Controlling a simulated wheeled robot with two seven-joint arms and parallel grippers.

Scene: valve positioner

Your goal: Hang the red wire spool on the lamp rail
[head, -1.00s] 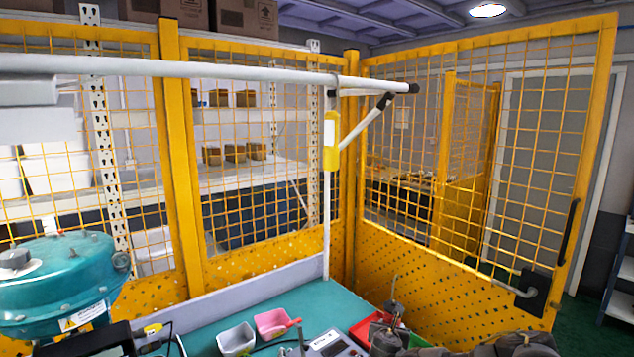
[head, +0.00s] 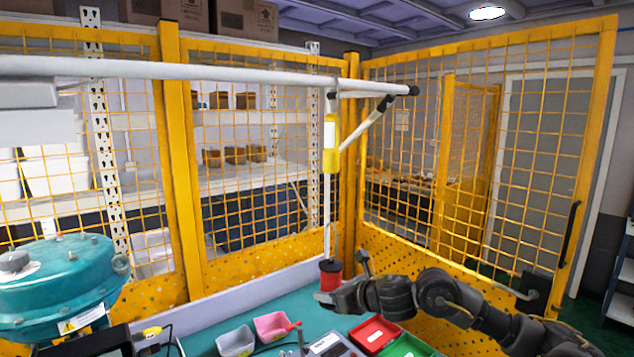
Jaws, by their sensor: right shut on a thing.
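The red wire spool (head: 330,279) has a red body and a dark top flange. My right gripper (head: 326,297) is shut on it, low at its side, and holds it upright in front of the rail's white post. The lamp rail (head: 200,69) is a long white horizontal bar across the upper part of the view. Its dark-capped end (head: 413,90) is on the right, well above the spool, and the spool is apart from it. The fingertips are small and partly hidden. My left gripper is not in view.
A white post (head: 327,215) with a yellow box (head: 331,150) and a diagonal brace (head: 370,122) stands under the rail. A teal housing (head: 55,280) is at left. Grey (head: 236,342), pink (head: 272,325) and red (head: 375,334) bins sit on the bench. Yellow mesh fencing (head: 480,170) encloses the back and right.

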